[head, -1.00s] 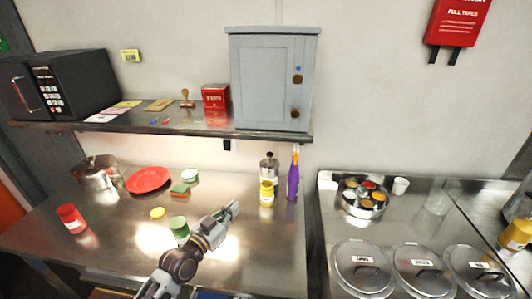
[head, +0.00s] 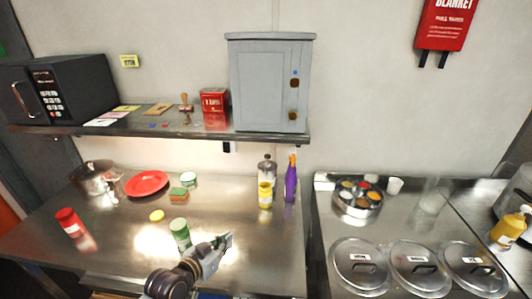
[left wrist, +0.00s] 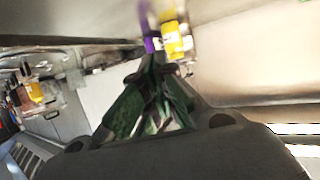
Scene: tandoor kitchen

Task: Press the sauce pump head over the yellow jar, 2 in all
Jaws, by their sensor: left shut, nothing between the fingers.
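The sauce pump (head: 267,165), a metal container with a dark head, stands at the back of the left steel table. The yellow jar (head: 265,196) with a pale label stands upright just in front of it and hides its lower part. The jar also shows, blurred, at the top of the left wrist view (left wrist: 173,38). My left gripper (head: 228,238) is shut and empty, over the table, in front and to the left of the jar and apart from it. In the left wrist view its fingertips (left wrist: 150,62) point towards the jar and a purple bottle. My right gripper is not in view.
The purple bottle (head: 291,180) stands close to the right of the jar. A green can (head: 180,233) is left of my left gripper. A shelf (head: 150,130) with a grey cabinet (head: 270,85) overhangs the table's back. Lidded pots (head: 360,266) are at the right.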

